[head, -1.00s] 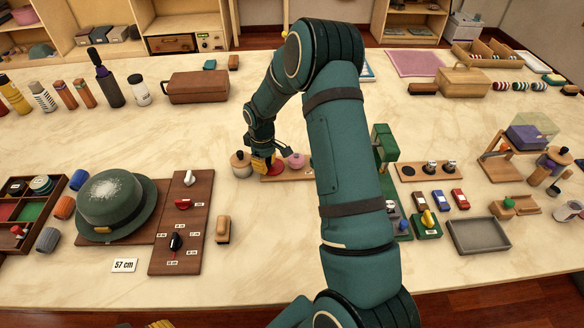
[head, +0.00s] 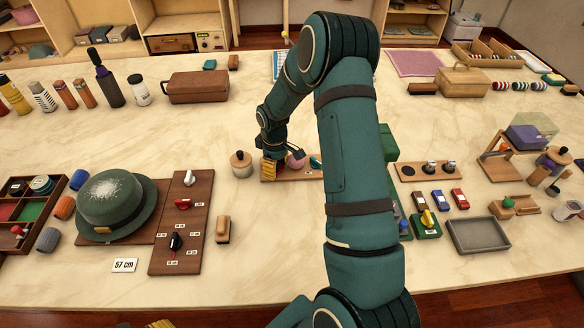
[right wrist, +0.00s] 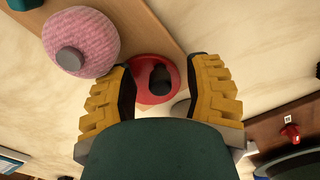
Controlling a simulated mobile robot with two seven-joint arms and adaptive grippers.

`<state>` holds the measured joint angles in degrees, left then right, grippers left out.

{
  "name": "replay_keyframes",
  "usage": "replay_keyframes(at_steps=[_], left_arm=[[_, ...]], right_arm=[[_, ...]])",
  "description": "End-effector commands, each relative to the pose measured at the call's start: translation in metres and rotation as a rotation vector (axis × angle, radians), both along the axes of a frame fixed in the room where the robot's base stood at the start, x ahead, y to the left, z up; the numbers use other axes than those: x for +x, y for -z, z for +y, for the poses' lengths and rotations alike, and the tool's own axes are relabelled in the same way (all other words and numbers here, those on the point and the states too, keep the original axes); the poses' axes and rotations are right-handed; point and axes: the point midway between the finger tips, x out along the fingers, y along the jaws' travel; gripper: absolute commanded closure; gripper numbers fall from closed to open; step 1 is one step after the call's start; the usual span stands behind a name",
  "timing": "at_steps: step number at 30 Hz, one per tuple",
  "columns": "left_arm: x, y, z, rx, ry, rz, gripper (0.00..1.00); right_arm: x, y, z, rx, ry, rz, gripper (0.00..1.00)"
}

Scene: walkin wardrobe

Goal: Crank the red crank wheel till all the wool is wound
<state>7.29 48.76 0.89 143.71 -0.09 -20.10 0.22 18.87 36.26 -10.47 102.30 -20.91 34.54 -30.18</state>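The red crank wheel (right wrist: 142,93) with a dark knob (right wrist: 160,78) shows in the right wrist view on a wooden board (right wrist: 150,30). The pink wool ball (right wrist: 82,40) is beside it; it also shows in the head view (head: 296,161). My right gripper (head: 270,168) is over the board's left end and hides the wheel in the head view. In the right wrist view its yellow fingers (right wrist: 160,95) are apart, with the wheel and knob seen between them; contact cannot be told. A yellow tip of my left gripper (head: 160,324) shows at the bottom edge, mostly cut off.
A round wooden pot (head: 241,166) stands just left of the board. A clothes brush (head: 223,229) and a green hat (head: 113,204) lie nearer on the left. A grey tray (head: 478,235) and small toy cars are on the right.

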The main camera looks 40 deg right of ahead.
Motion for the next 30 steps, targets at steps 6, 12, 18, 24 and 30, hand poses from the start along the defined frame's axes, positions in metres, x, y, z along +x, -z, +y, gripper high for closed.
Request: replay_keyframes(at_steps=[6,12,18,24,30], left_arm=[[0.0,0.0,0.0,0.0,0.0,0.0,0.58],[0.0,-0.009,0.0,0.0,0.0,0.0,0.58],[0.0,-0.022,0.0,0.0,0.0,0.0,0.58],[0.0,-0.034,0.0,0.0,0.0,0.0,0.58],[0.0,-0.045,0.0,0.0,0.0,0.0,0.58]], right_arm=[[0.001,-0.001,0.0,-0.001,0.0,-0.001,0.5],[0.001,-0.013,0.0,0.0,0.0,-0.002,0.5],[0.001,-0.032,0.0,-0.001,0.0,-0.004,0.5],[0.001,-0.049,0.0,0.0,0.0,-0.002,0.5],[0.001,-0.067,0.0,0.0,0.0,-0.002,0.5]])
